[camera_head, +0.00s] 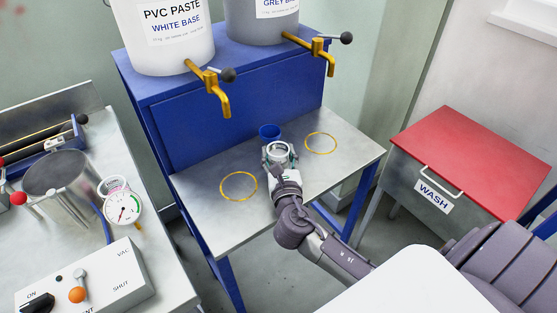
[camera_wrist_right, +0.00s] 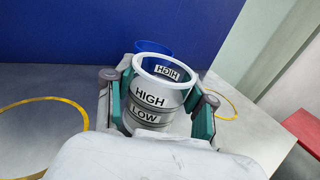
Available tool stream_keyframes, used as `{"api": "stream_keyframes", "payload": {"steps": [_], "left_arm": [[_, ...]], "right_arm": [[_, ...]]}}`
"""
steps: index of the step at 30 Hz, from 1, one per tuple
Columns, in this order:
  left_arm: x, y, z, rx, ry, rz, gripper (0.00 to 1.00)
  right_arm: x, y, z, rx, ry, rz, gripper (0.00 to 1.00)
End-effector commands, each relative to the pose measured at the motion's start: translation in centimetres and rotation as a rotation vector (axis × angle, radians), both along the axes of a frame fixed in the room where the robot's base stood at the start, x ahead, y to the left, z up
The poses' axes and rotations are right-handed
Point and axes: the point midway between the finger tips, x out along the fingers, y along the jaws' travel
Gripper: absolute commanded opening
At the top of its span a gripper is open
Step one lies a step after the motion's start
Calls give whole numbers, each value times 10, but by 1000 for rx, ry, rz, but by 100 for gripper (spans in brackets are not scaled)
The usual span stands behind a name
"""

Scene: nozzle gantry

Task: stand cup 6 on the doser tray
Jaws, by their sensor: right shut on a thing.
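A clear cup (camera_wrist_right: 159,95) with HIGH and LOW labels and a whitish rim is between the fingers of my right gripper (camera_head: 279,158). In the right wrist view, the right gripper (camera_wrist_right: 160,104) is shut on it, with a green-padded finger on each side. The cup looks upright and its number does not show. The grey doser tray (camera_head: 225,220) lies below, with a left yellow ring (camera_head: 238,186) and a right yellow ring (camera_head: 320,143). The cup is between the rings; I cannot tell whether its base touches the tray. My left gripper is not in view.
A blue cup-like thing (camera_head: 269,131) is just behind the held cup. The white paste bucket (camera_head: 165,45) and grey bucket (camera_head: 262,30) stand above, with brass taps overhanging the tray. A red-lidded WASH box (camera_head: 470,150) is right; a gauge bench (camera_head: 130,235) is left.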

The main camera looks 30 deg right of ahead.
Motion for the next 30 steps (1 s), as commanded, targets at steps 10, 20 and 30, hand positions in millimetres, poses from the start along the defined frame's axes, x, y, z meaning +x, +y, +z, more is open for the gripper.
{"api": "stream_keyframes", "payload": {"steps": [10,20,30], "left_arm": [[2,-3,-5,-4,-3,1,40],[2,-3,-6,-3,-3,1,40],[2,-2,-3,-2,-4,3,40]], "right_arm": [[0,0,-13,0,-2,0,10],[0,0,-16,1,-1,0,80],[-2,1,-13,1,1,0,80]]}}
